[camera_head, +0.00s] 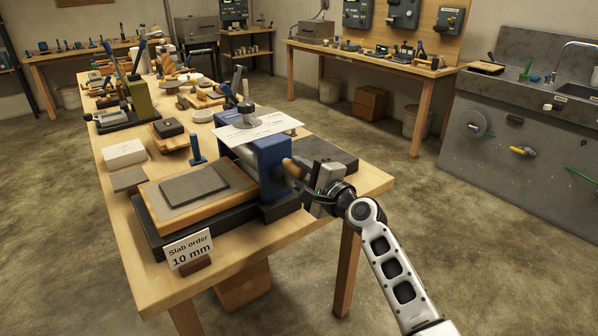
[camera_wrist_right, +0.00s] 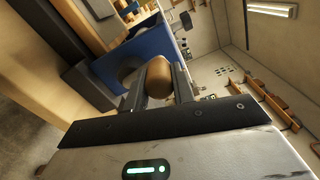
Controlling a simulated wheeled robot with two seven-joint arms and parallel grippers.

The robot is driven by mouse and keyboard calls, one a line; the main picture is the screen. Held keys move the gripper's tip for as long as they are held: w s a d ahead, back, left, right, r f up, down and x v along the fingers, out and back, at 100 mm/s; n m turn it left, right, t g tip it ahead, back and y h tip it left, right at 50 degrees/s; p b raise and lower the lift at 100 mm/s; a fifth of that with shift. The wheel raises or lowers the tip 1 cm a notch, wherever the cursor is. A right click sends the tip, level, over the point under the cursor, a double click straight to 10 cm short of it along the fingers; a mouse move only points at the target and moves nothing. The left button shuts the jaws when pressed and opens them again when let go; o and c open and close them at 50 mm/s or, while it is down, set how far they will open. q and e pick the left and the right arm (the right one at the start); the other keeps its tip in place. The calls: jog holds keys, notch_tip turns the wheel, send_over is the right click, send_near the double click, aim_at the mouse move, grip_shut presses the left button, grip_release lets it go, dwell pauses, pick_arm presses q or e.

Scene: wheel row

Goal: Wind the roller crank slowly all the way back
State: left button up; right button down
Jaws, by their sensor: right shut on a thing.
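The slab roller (camera_head: 268,160) stands on the near end of the wooden bench, with blue side frames and a dark base. Its blue frame also shows in the right wrist view (camera_wrist_right: 135,62). The wooden crank handle (camera_head: 292,168) sticks out on the roller's right side. My right gripper (camera_head: 308,180) is shut on this handle. In the right wrist view the brown handle (camera_wrist_right: 159,78) sits between the two fingers. A grey slab (camera_head: 195,185) lies on the board in front of the roller. My left gripper is not in view.
A "Slab order 10 mm" card (camera_head: 190,250) stands at the bench's front edge. A white printed sheet (camera_head: 258,128) lies on top of the roller. White and grey blocks (camera_head: 125,153) and tools crowd the bench to the left. Open floor lies right of the bench.

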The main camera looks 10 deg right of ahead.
dwell(0.4)
jog(key=c, duration=1.2)
grip_release()
jog(key=shift+o, duration=0.2)
jog(key=v, duration=1.6)
